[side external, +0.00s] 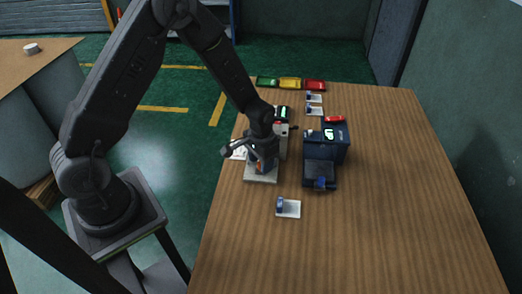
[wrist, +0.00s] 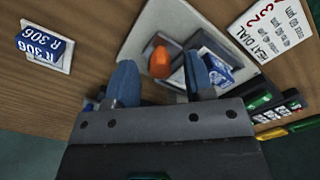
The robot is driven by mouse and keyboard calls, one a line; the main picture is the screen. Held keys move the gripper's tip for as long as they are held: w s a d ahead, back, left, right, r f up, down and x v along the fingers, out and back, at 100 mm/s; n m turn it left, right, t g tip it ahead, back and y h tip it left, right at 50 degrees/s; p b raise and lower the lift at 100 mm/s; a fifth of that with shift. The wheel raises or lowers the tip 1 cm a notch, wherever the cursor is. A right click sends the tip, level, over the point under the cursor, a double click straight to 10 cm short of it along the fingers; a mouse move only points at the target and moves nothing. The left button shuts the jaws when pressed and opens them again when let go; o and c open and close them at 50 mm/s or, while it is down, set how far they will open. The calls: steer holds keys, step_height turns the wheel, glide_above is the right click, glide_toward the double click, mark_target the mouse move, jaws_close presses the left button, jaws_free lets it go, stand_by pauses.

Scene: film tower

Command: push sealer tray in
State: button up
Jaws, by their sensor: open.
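The sealer tray (wrist: 176,76) shows in the wrist view as a grey slide with an orange knob (wrist: 160,62) at its end. A blue pack marked R 306 (wrist: 216,70) lies at its right, partly behind a finger. The pale sealer base (wrist: 160,22) is under them; the base also shows in the side view (side external: 260,180). My gripper (wrist: 164,80) is open, with its blue fingertips on either side of the knob in the picture. I cannot tell whether they touch it. In the side view my gripper (side external: 262,162) is low over the base and hides most of the tray.
A dark blue machine (side external: 327,150) stands right of the sealer. A white holder with a blue pack (side external: 289,209) lies in front; more holders (side external: 314,105) lie behind. Green, yellow and red trays (side external: 290,84) line the back. A heat dial card (wrist: 270,28) lies beside the base. The table's right is clear.

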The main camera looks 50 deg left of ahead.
step_height(320, 180, up, 14)
steer(key=shift+f, duration=0.25)
